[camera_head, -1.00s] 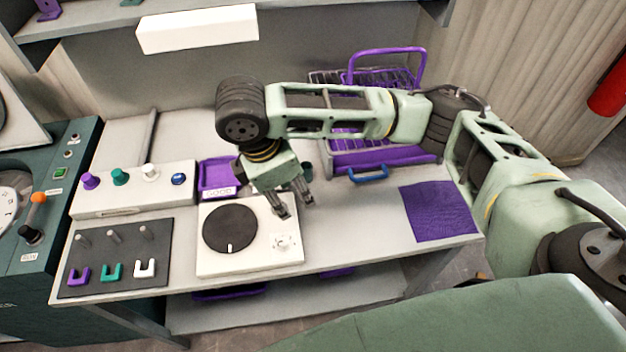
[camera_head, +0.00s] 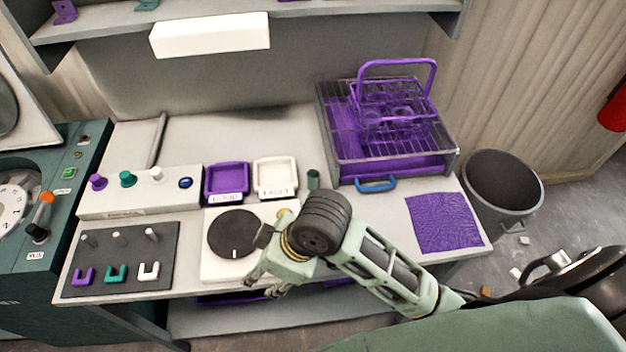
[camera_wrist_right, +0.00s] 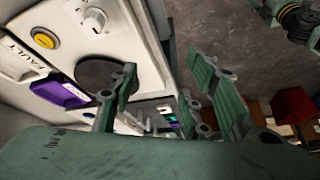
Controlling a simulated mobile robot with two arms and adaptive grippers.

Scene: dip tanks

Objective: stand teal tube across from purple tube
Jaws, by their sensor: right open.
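A small dark teal cylinder (camera_head: 313,180) stands on the bench just right of the white tray; it may be the teal tube, but it is too small to be sure. I cannot make out a purple tube. My right gripper (camera_head: 265,283) is open and empty at the bench's front edge, by the white dial box (camera_head: 212,273). Its arm covers the box's right part. In the right wrist view, my right gripper's fingers (camera_wrist_right: 165,95) are spread with nothing between them. My left gripper does not show in the head view.
A purple tray (camera_head: 227,197) and white tray (camera_head: 275,196) sit behind the dial box. A purple basket (camera_head: 397,66) stands on a wire rack (camera_head: 335,105). A knob box (camera_head: 140,203) and pegged dark board (camera_head: 150,270) are left. A purple mat (camera_head: 447,222) lies right.

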